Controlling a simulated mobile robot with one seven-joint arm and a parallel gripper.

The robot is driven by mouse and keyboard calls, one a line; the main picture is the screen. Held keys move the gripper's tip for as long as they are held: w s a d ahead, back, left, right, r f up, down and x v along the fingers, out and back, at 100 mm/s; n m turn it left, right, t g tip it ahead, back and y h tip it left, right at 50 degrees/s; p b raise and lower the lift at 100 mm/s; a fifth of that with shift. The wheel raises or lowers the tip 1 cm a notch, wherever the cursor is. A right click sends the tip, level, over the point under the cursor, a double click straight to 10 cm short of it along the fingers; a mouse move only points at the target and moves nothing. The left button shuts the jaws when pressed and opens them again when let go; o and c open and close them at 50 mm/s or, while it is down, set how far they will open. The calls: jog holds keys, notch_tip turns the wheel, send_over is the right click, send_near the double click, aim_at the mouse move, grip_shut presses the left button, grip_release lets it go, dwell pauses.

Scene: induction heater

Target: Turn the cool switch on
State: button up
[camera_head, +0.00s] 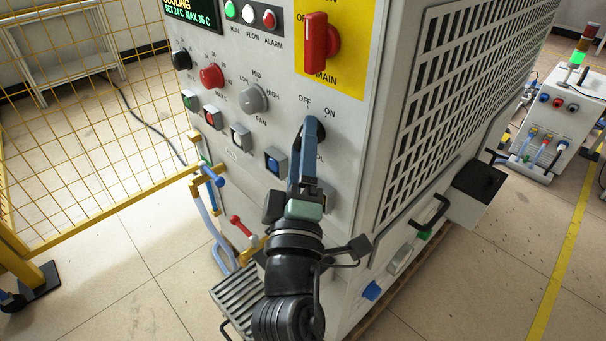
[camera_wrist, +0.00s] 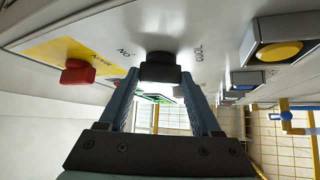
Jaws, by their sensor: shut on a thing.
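The cool switch (camera_wrist: 160,67) is a black knob on the light grey panel, between the blue fingers of my gripper (camera_wrist: 160,84) in the wrist view. My gripper is shut on it. In the head view, the switch (camera_head: 315,128) shows just beyond the fingertips of my gripper (camera_head: 309,133), under the OFF and ON labels. My fingers hide most of the knob and part of its label, so its exact pointing is hard to tell.
The red MAIN switch (camera_head: 318,43) on a yellow plate sits above. The grey fan knob (camera_head: 253,98) and a blue button (camera_head: 275,161) are to the left. A black handle (camera_head: 430,215) juts from the cabinet's right side. A yellow mesh fence (camera_head: 95,120) stands at left.

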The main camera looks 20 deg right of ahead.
jog(key=b, duration=0.2)
jog(key=shift+f+m+h+b, duration=0.3)
jog(key=shift+m, duration=0.1)
jog(key=shift+r+t+b, duration=0.2)
jog(key=shift+t+b, duration=0.1)
jog(key=shift+b, duration=0.15)
jog(key=o, duration=1.4)
jog(key=b+v, duration=0.3)
jog(key=v, duration=1)
jog(key=shift+w+a+b, duration=0.1)
jog(key=shift+w+b, duration=0.05)
jog(key=shift+b, duration=0.15)
